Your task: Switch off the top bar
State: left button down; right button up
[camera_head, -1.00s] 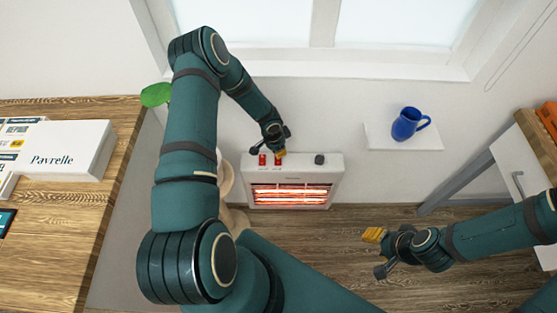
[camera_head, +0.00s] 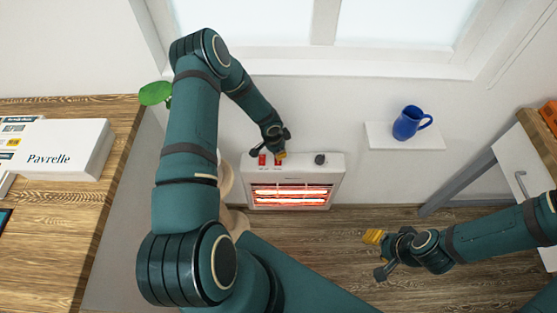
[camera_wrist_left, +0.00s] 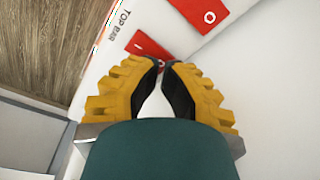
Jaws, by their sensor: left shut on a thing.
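A white heater (camera_head: 338,180) stands against the wall with glowing bars (camera_head: 290,195) in front. On its top are two red rocker switches and a dark knob (camera_head: 319,160). The right one, the top bar switch (camera_wrist_left: 150,46), has the label "TOP BAR" beside it in the left wrist view. The other red switch (camera_wrist_left: 207,14) shows a white O; in the head view it is the left one (camera_head: 262,160). My left gripper (camera_wrist_left: 162,66) is shut at the top bar switch, its fingertips covering part of it. My right gripper (camera_head: 373,237) hangs over the floor, apart from the heater.
A blue mug (camera_head: 408,124) stands on a white wall shelf (camera_head: 385,142) right of the heater. A wooden desk (camera_head: 60,225) with a white box (camera_head: 65,145) is at the left. A white-fronted cabinet (camera_head: 520,165) is at the right. Floor (camera_head: 330,245) before the heater is clear.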

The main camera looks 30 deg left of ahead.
pick_arm(q)
jog(key=shift+f+b, duration=0.65)
jog(key=shift+f, duration=0.15)
jog(key=shift+r, duration=0.1)
dwell(0.3)
jog(key=shift+r+p, duration=2.1)
jog(key=shift+r, duration=1.35)
jog(key=s+d+r+n+h, duration=0.2)
jog(key=s+d, duration=0.2)
jog(key=d, duration=0.4)
jog(key=s+d+r+n+h, duration=0.1)
jog(key=s+d+r+h, duration=0.2)
jog(key=d, duration=0.6)
jog(key=s+d+r+n+y, duration=0.1)
jog(key=s+d+r+n, duration=0.1)
jog(key=s, duration=0.3)
jog(key=s+d+r+n+y, duration=0.1)
jog(key=s+d+n, duration=0.1)
jog(key=s, duration=0.3)
jog(key=shift+s+d+r, duration=0.15)
jog(key=shift+d+r, duration=0.2)
jog(key=shift+d, duration=0.2)
